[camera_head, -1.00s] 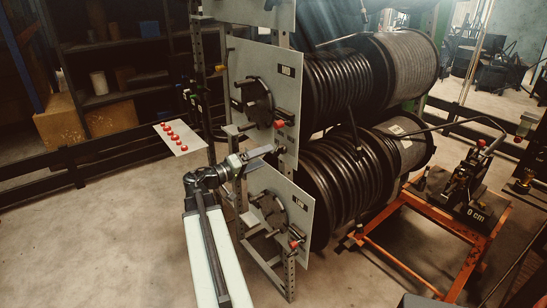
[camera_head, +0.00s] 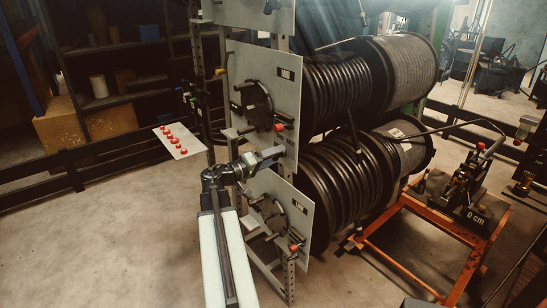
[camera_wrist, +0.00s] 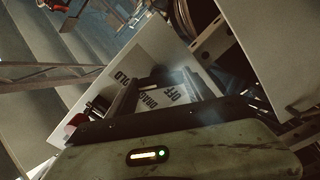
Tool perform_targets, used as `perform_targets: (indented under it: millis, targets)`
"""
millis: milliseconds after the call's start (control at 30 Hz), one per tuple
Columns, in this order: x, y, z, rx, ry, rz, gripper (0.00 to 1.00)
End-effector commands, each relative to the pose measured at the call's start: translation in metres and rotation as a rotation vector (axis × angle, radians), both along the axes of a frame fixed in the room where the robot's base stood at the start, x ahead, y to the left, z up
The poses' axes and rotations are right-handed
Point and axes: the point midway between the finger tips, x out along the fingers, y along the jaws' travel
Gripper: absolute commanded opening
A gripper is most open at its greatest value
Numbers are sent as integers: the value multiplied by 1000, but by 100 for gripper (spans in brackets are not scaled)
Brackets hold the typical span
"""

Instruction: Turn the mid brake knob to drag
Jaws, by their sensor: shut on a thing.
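The mid panel (camera_head: 262,82) is an upright grey plate in front of the middle hose reel, with a black spoked hub (camera_head: 253,104) and a red-ended part (camera_head: 278,127). My gripper (camera_head: 278,152) is at the lower edge of this panel in the head view. In the wrist view my gripper (camera_wrist: 163,88) has its dark fingers over a pale plate (camera_wrist: 165,58) printed HOLD, DRAG and OFF. The gripper is shut on the mid brake knob, which is mostly hidden, so its setting cannot be read. A red part (camera_wrist: 75,121) shows left of the fingers.
The low panel (camera_head: 268,190), with its own hub and red-ended part, stands just below my gripper. Black hose reels (camera_head: 345,180) lie behind the panels. An orange stand (camera_head: 440,225) is at right. A plate with red buttons (camera_head: 178,142) is at left. Floor at left is clear.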

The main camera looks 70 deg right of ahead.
Motion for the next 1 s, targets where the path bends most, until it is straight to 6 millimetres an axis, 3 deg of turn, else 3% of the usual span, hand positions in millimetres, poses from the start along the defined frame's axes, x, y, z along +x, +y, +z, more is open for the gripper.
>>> perform_targets:
  millis: [367, 1000]
  targets:
    - [1, 0, 0, 77, 118, 1, 20]
    - [3, 1, 0, 390, 605, 4, 20]
